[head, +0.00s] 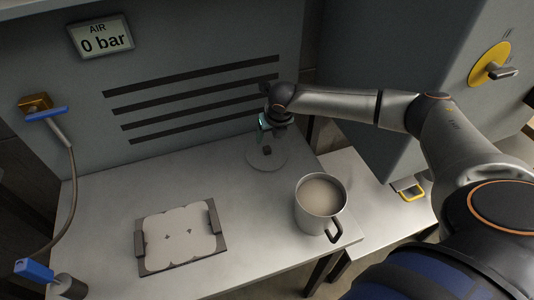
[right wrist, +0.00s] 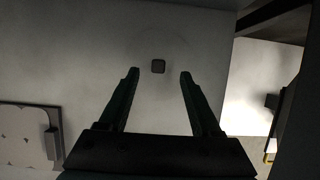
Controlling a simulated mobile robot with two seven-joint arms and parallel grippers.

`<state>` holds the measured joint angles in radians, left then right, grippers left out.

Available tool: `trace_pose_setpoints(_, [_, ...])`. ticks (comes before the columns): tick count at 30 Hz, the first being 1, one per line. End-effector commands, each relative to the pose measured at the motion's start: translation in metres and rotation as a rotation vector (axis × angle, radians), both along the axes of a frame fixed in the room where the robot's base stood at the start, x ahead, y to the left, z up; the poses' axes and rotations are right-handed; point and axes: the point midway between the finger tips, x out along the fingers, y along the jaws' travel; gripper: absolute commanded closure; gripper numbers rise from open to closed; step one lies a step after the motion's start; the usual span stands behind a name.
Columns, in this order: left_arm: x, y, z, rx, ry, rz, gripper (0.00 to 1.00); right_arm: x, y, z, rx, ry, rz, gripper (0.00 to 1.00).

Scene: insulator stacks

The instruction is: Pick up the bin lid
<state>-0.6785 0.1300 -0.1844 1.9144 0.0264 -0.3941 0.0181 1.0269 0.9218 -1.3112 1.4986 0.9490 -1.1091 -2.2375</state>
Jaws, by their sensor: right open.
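The bin lid (head: 266,160) appears as a pale round disc with a small dark square knob, lying on the grey table near the back panel. The height gap is hard to judge. My left gripper is not in view.
A grey mug-like container (head: 321,196) with beige contents stands at the table's right edge. A dark tray (head: 183,264) with pale scalloped pieces lies at the front left. A slotted panel (head: 190,60) rises behind the lid. The table between tray and lid is clear.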

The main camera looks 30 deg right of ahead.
Motion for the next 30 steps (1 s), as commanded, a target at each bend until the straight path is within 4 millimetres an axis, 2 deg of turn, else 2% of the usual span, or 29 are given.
trace_pose_setpoints(7, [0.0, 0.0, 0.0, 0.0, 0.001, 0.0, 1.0, 0.004, 0.0, -0.018, -0.001, 0.001, 0.001, 0.35])
trace_pose_setpoints(12, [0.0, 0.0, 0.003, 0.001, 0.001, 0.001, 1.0, 0.005, 0.001, -0.047, -0.001, 0.003, 0.001, 0.35])
trace_pose_setpoints(16, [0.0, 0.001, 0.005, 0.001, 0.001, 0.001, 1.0, 0.012, -0.001, -0.057, 0.001, 0.0, -0.003, 0.35])
trace_pose_setpoints(26, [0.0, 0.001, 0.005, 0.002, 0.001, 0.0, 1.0, 0.014, -0.002, -0.063, 0.0, -0.001, -0.001, 0.35])
trace_pose_setpoints(30, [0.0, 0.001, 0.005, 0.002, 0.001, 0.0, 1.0, 0.014, -0.002, -0.063, 0.0, -0.001, -0.001, 0.47])
